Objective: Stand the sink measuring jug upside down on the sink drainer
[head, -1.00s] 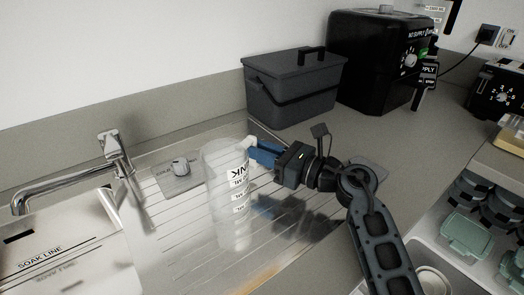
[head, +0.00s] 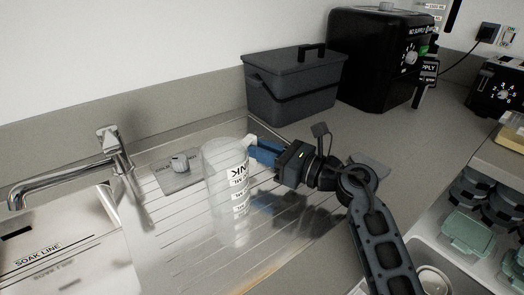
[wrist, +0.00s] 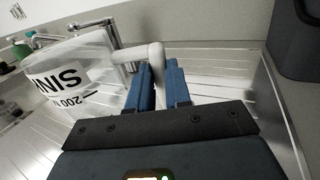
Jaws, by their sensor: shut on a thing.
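The clear measuring jug (head: 222,168) is over the ribbed steel sink drainer (head: 182,232), and its SINK label reads upside down. Its closed end faces up and it looks close to upright. It also shows at the left of the wrist view (wrist: 82,78). My gripper (head: 254,148) is at the jug's right side, with its blue fingers shut on the white handle (wrist: 156,58). The jug's lower end blends with its reflection in the drainer, so I cannot tell whether the rim touches the metal.
A chrome tap (head: 75,178) and the sink basin (head: 62,250) are at the left. A dark lidded box (head: 292,88) stands on the counter behind. Free drainer surface lies in front.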

